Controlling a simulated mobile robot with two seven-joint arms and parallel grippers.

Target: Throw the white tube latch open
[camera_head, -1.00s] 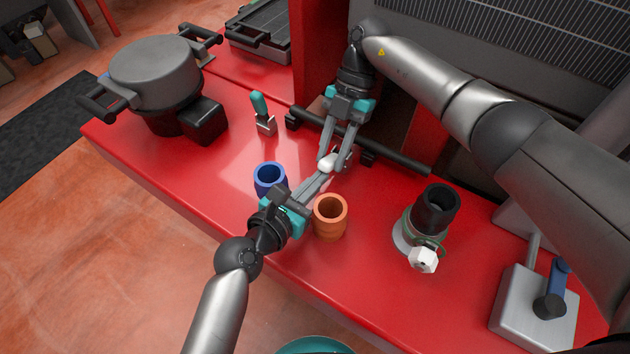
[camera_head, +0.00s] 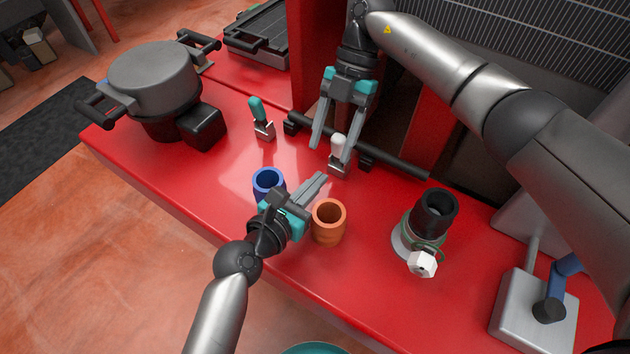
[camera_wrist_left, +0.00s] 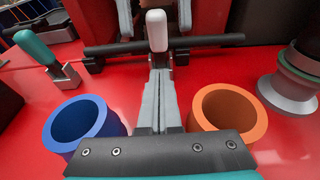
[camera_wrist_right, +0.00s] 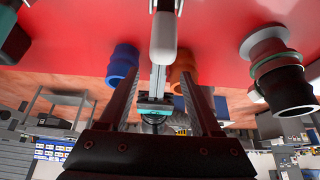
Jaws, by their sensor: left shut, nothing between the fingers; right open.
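The white tube latch has a white handle (camera_head: 338,143) standing roughly upright on a small metal base (camera_head: 339,168), in front of the black tube bar (camera_head: 390,162). The handle also shows in the left wrist view (camera_wrist_left: 157,30) and the right wrist view (camera_wrist_right: 163,38). My right gripper (camera_head: 331,152) is open above and behind the latch, one finger on each side of the handle in the head view; contact cannot be told. My left gripper (camera_head: 321,177) is shut and empty, its tips low on the near side of the latch, apart from the handle.
A teal-handled latch (camera_head: 261,118) stands to the left. A blue cup (camera_head: 268,182) and an orange cup (camera_head: 329,221) flank my left gripper. A black-topped fitting (camera_head: 435,215) stands right, a grey pot (camera_head: 154,75) far left. Red surface (camera_head: 225,165) is clear between pot and blue cup.

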